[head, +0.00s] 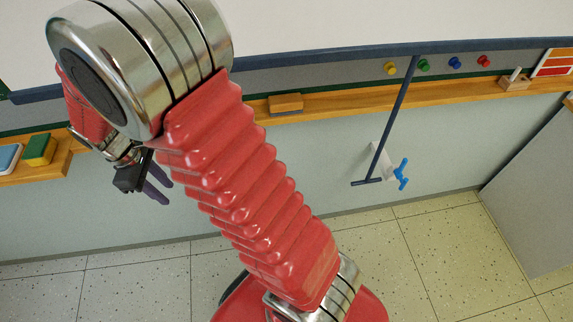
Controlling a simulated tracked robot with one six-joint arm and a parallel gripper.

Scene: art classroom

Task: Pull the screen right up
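The white screen (330,22) fills the top of the head view, its upper part out of frame. A dark blue bar (330,55) runs along its lower edge, above the wooden ledge. A dark blue rod (395,112) hangs from this bar right of centre, slightly slanted, and ends in a short crossbar handle (364,182) below the ledge. My gripper (164,188) is at the left, in front of the lower wall and far left of the rod. Its two dark purple fingers look apart, with nothing seen between them. My arm hides part of the screen's bar.
A wooden ledge (350,101) carries an eraser (286,103), a sponge (40,150) and a small block (515,82). Coloured magnets (424,65) sit above it. A blue tap-like handle (401,174) on a white mount is close beside the rod's handle. A grey panel (535,190) stands at right.

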